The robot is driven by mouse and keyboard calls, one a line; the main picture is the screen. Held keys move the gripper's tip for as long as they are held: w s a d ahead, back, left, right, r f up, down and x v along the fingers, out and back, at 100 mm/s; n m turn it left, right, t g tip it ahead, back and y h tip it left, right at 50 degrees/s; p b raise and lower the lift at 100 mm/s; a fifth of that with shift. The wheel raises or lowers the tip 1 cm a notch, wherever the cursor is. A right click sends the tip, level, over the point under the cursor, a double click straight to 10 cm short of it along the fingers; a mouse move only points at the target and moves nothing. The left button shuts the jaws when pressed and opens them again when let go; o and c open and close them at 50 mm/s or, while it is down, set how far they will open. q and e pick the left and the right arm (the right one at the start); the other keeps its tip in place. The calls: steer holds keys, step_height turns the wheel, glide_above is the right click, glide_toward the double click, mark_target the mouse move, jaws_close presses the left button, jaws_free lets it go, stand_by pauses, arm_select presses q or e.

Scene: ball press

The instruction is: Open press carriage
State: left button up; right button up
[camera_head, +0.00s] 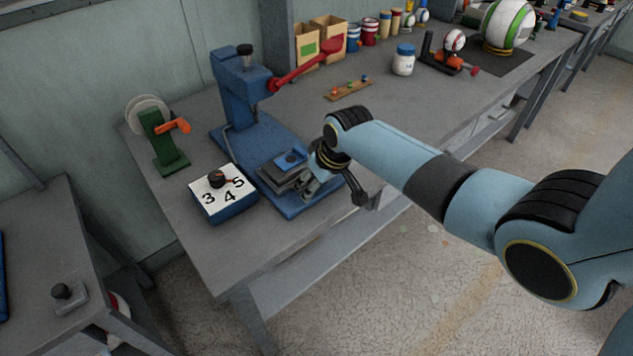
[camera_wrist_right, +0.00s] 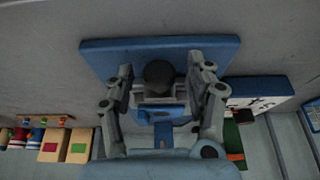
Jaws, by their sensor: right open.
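The blue press (camera_head: 238,90) stands on the workbench with a red lever (camera_head: 310,65) pointing right. Its carriage (camera_head: 284,168), a grey block with a blue top, sits on the press's blue base plate (camera_head: 258,146). My right gripper (camera_head: 306,186) is at the carriage's right side, partly covering it. In the right wrist view my right gripper (camera_wrist_right: 163,82) is open, with one finger on each side of a black knob (camera_wrist_right: 158,73) and a blue part (camera_wrist_right: 156,113). I cannot tell whether the fingers touch them. My left gripper is not in view.
A dial box (camera_head: 223,202) with numbers stands just left of the carriage. A green stand with an orange handle (camera_head: 165,140) is behind it. A white jar (camera_head: 403,60) and a small rack (camera_head: 348,90) are farther back. The bench's front edge is near my right gripper.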

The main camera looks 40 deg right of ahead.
steer(key=shift+s+r, duration=0.1)
steer(key=shift+r, duration=0.15)
steer(key=shift+s+d+r, duration=0.1)
steer(key=shift+r, duration=0.25)
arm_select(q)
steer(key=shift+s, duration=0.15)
arm_select(e)
steer(key=v, duration=1)
steer(key=shift+r, duration=0.35)
steer(key=shift+s, duration=0.15)
